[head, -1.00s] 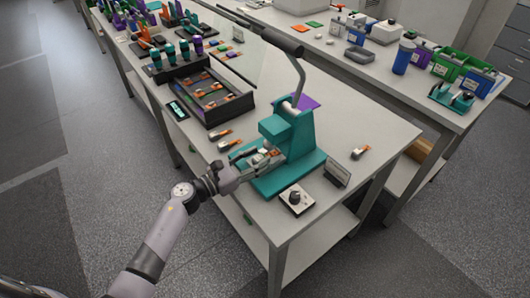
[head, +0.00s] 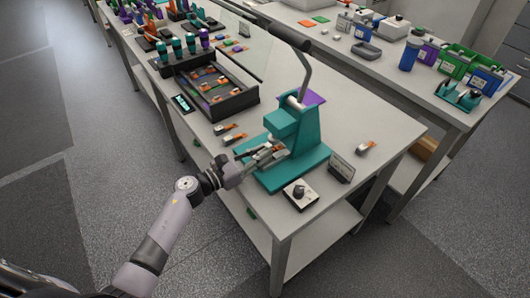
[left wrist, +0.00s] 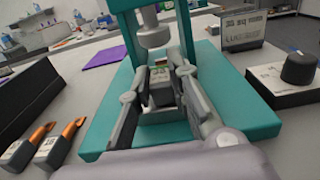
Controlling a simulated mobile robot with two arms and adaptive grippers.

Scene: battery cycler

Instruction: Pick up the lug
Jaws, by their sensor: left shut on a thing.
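The teal press (head: 291,130) stands on the near bench. My left gripper (head: 276,154) reaches into it from the left, low over its base. In the left wrist view, my left gripper (left wrist: 162,92) is shut on a lug (left wrist: 161,88), a small grey block with a green-marked label, under the press ram. The fingers hide its sides, and I cannot tell whether it touches the seat below. Two other lugs, grey with copper tabs, lie left of the press (head: 232,139) (head: 224,128). Another lug (head: 366,148) lies to its right. My right gripper is not in view.
A small control box with a black knob (head: 300,194) and a sign (head: 341,168) stand right of the press. The press lever (head: 303,70) rises above it. A dark parts tray (head: 229,111) stands at the back left.

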